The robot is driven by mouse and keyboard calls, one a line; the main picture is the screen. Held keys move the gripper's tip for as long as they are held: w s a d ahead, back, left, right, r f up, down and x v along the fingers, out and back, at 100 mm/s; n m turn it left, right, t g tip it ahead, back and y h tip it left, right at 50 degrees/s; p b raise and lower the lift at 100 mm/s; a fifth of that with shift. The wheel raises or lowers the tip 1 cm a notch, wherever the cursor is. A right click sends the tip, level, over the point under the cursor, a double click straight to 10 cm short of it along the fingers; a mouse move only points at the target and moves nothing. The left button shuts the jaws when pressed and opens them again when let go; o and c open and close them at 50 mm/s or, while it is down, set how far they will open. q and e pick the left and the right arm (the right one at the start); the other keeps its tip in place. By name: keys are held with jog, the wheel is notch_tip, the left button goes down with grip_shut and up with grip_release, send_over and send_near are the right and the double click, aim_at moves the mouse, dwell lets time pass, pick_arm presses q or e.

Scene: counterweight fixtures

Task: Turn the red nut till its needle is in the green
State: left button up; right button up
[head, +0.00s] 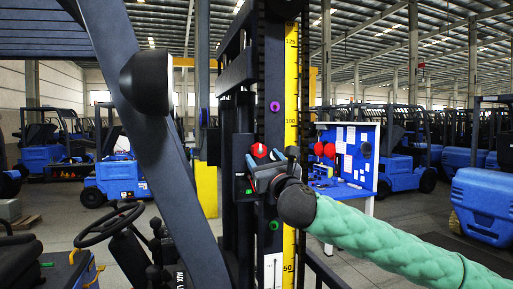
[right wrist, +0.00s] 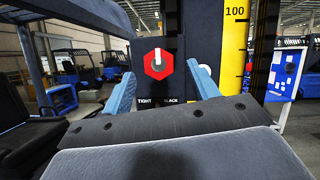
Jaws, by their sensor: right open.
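The red nut (head: 259,150) is on the dark upright of the mast, just above my right gripper (head: 266,177) in the head view. In the right wrist view the red nut (right wrist: 151,71) is six-sided, with a pale needle standing about upright at its middle. The words TIGHT and SLACK show below it, left and right. My right gripper (right wrist: 161,72) is open, its two blue fingers either side of the nut in the picture with gaps to it. I cannot tell how far the fingertips are from the nut. No green zone can be made out by the needle. My left gripper is not in view.
A yellow scale (head: 291,80) runs up the mast right of the nut. A purple knob (head: 275,106) and a green knob (head: 274,225) sit on the mast above and below. A steering wheel (head: 108,225) is at left. A blue board (head: 365,150) stands behind.

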aim_at(261, 152)
jog(key=p+x, duration=0.2)
jog(key=x, duration=0.2)
jog(key=shift+w+a+r+p, duration=0.1)
jog(key=shift+w+r+p, duration=0.2)
jog(key=shift+p, duration=0.05)
jog(key=shift+w+a+r+p, duration=0.1)
jog(key=shift+w+a+p, duration=0.15)
jog(key=shift+w, duration=0.4)
jog(key=c, duration=1)
